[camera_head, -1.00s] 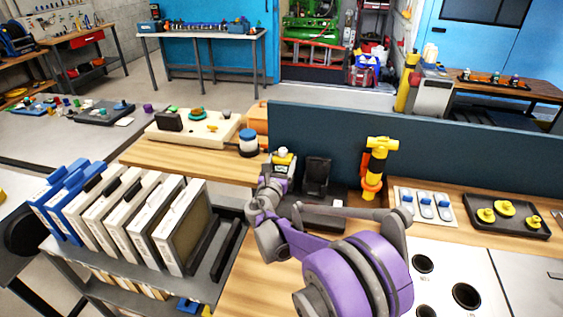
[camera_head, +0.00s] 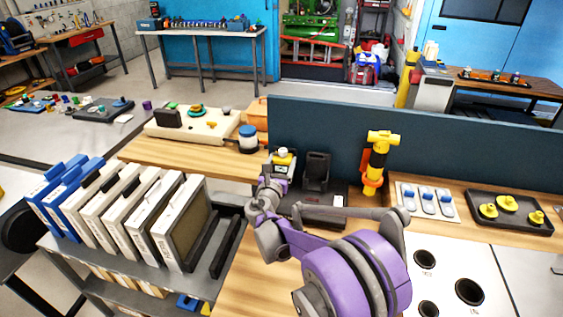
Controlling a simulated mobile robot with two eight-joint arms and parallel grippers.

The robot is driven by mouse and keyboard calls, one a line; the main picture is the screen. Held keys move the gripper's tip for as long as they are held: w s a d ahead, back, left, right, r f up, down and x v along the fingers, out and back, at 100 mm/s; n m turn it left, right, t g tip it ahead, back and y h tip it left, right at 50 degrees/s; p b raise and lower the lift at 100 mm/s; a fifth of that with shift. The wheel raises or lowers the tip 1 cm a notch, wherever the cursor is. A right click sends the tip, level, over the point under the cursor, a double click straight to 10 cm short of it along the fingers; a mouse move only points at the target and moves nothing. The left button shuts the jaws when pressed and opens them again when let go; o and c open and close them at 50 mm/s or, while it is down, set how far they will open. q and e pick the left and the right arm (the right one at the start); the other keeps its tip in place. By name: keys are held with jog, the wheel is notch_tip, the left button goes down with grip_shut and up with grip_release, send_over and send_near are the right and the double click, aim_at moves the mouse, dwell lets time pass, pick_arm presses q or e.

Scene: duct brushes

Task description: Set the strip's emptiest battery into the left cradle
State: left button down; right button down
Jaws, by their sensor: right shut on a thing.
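A black charger base (camera_head: 316,212) stands at the foot of the dark blue panel. Its right cradle (camera_head: 317,170) is upright, black and empty. My right gripper (camera_head: 272,190) is at the charger's left side, shut on a battery with a yellow top and pale body (camera_head: 284,158). The battery stands upright at the left cradle's place. My gripper and wrist hide its lower part and the left cradle, so I cannot tell whether it is seated. I cannot make out a battery strip or any charge marks. My left gripper is not in view.
A yellow-orange tool (camera_head: 379,160) stands right of the charger. A grey plate with blue-and-white pieces (camera_head: 427,203) and a black tray of yellow knobs (camera_head: 510,211) lie farther right. White and blue framed filters (camera_head: 125,215) stand in a rack at left. Bare wood shows in front.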

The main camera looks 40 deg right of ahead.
jog(key=shift+f, duration=0.35)
grip_release()
jog(key=b+v, duration=0.1)
jog(key=v, duration=1)
jog(key=shift+r, duration=0.1)
